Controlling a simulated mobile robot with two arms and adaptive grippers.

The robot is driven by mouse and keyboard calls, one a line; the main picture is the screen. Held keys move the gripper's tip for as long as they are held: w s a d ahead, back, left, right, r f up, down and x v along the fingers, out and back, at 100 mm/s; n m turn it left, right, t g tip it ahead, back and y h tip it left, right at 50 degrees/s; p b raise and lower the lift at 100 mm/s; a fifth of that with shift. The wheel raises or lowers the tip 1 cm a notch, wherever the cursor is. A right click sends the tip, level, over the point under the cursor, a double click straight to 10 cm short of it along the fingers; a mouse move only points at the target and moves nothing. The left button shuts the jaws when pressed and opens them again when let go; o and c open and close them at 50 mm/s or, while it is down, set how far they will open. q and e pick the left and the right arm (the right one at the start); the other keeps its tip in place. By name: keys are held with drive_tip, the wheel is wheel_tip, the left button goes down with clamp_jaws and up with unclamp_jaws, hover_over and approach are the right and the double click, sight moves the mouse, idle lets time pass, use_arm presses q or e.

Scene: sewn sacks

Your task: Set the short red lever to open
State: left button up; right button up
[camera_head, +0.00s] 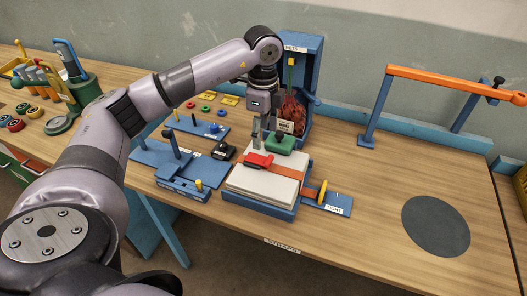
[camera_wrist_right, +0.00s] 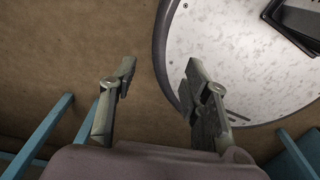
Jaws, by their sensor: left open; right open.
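A short red piece (camera_head: 258,160) lies on the near side of my left gripper (camera_head: 257,144), on top of the pale stack (camera_head: 262,183); it may be the red lever, but its shape and setting are too small to tell. My left gripper points down just behind it, open, with its fingertips close to the red piece; I cannot tell whether they touch. A green block (camera_head: 281,144) stands right of the gripper. My right gripper (camera_wrist_right: 160,85) is open and empty in the right wrist view, above brown floor, away from the bench.
An orange strap (camera_head: 292,170) crosses the stack. A yellow upright lever (camera_head: 322,191) stands on a labelled blue plate to the right. Blue fixtures (camera_head: 184,187) stand left. A blue bin (camera_head: 302,75) rises behind. The bench right of the stack is clear around a dark disc (camera_head: 436,226).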

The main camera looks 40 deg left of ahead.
use_arm(q)
drive_tip(key=p, duration=0.1)
hover_over(263, 160)
wheel_tip(263, 160, down, 5)
drive_tip(key=shift+f, duration=0.1)
wheel_tip(263, 160, down, 2)
drive_tip(key=shift+f, duration=0.6)
drive_tip(key=c, duration=0.6)
drive_tip(key=shift+f, duration=0.1)
clamp_jaws()
use_arm(e)
drive_tip(key=shift+w+a+r, duration=0.1)
drive_tip(key=shift+w+r, duration=0.4)
drive_tip(key=shift+w, duration=0.3)
drive_tip(key=shift+w+a+r, duration=0.1)
drive_tip(key=shift+w+r, duration=0.35)
drive_tip(key=shift+w, duration=0.3)
